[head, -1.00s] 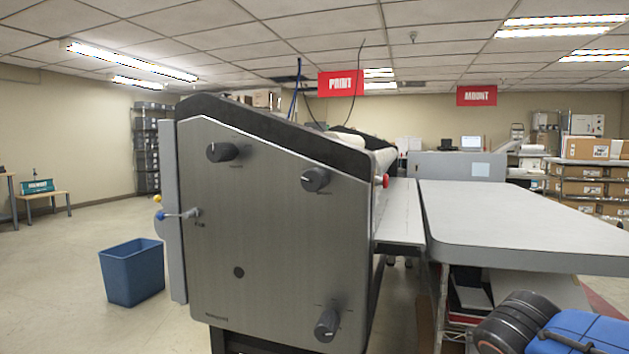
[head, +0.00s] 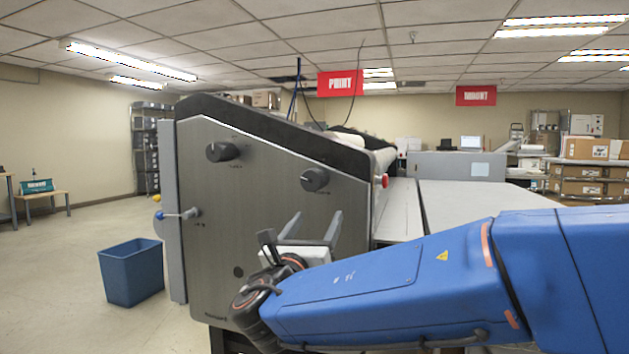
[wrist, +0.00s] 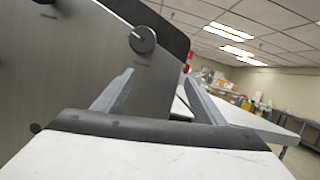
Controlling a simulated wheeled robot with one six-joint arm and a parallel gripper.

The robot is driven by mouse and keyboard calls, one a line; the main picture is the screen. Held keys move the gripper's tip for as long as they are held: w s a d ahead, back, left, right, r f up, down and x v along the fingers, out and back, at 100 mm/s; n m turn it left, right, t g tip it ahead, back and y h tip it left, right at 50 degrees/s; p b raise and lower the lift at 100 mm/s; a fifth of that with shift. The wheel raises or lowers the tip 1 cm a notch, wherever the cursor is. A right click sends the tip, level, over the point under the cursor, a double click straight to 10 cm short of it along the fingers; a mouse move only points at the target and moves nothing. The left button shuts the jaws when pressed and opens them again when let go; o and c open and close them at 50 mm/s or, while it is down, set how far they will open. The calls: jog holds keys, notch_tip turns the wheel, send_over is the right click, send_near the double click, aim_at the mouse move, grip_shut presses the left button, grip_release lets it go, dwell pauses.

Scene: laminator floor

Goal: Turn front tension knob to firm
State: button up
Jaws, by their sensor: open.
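The laminator's grey side panel (head: 255,200) carries dark knobs. One knob (head: 222,151) is at the upper left, and another knob (head: 315,179) is at the upper right. The labels are too small to read, so I cannot tell which is the front tension knob. The upper right knob also appears in the wrist view (wrist: 143,39), above and between the fingers. My gripper (head: 315,226) is open and empty, below that knob and apart from it.
A red button (head: 384,181) is at the right edge. A flat grey table (head: 470,205) extends right, partly behind my arm. A blue bin (head: 131,272) stands on open floor at left.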

aim_at(315, 178)
jog(key=a+r+n+t+y, duration=0.1)
jog(key=a+r+n+y, duration=0.1)
jog(key=a, duration=0.2)
jog(key=shift+h, duration=0.4)
jog(key=x, duration=1.6)
jog(key=shift+w, duration=0.3)
jog(key=c, duration=1.1)
jog(key=shift+o, duration=0.3)
